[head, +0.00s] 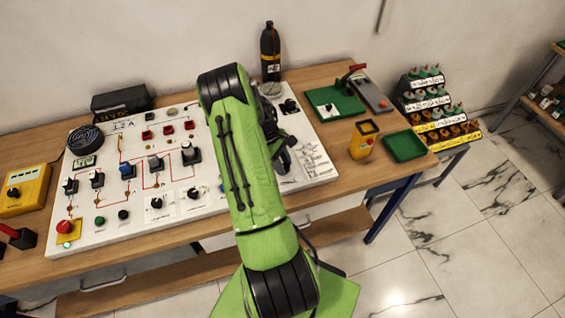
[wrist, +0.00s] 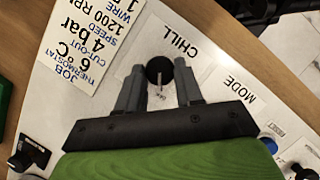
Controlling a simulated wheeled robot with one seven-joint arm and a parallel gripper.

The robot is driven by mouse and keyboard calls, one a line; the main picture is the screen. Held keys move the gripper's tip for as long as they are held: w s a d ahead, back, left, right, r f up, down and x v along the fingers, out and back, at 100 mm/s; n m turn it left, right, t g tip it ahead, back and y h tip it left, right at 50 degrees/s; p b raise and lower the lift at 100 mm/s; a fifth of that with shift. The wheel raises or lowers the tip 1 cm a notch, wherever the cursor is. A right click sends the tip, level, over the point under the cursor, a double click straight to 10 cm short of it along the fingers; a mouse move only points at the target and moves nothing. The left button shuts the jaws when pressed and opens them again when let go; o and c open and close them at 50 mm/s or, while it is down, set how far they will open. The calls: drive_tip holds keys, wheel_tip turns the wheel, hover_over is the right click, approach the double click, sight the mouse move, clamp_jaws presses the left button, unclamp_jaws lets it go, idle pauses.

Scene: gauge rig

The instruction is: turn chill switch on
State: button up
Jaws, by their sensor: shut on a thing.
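The chill switch is a round black knob (wrist: 158,68) on the white panel (head: 110,228), below its CHILL label (wrist: 182,40) in the wrist view. A pale pointer line on the knob points down in the picture, toward small lettering that looks like OFF. My gripper (wrist: 158,80) has one finger on each side of the knob and is shut on it. In the head view my green arm reaches over the panel's right part. It hides the chill switch and most of my gripper there.
A job card (wrist: 88,38) lies left of the switch in the wrist view, and a MODE label (wrist: 238,88) is on the right. Other knobs and switches crowd the panel.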

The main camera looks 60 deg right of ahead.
drive_tip(key=m+y+b, duration=0.1)
drive_tip(key=m, duration=0.2)
drive_tip(key=shift+d, duration=0.15)
drive_tip(key=m+b, duration=0.1)
drive_tip(key=m+y+b, duration=0.1)
drive_tip(key=m, duration=0.1)
drive_tip(key=shift+s+d+m+t, duration=0.1)
drive_tip(key=shift+d+m+t, duration=0.05)
drive_tip(key=shift+m+t, duration=0.2)
drive_tip(key=m+t+y+b, duration=0.1)
drive_tip(key=m, duration=0.2)
drive_tip(key=shift+s+d+m+t+y, duration=0.1)
drive_tip(key=shift+m+t+y, duration=0.2)
drive_tip(key=shift+m, duration=0.75)
drive_tip(key=shift+s+d+m+t+y, duration=0.1)
drive_tip(key=shift+m+t+y, duration=0.2)
drive_tip(key=shift+m, duration=0.7)
drive_tip(key=o, duration=1)
drive_tip(key=shift+a, duration=0.1)
drive_tip(key=shift+o, duration=0.2)
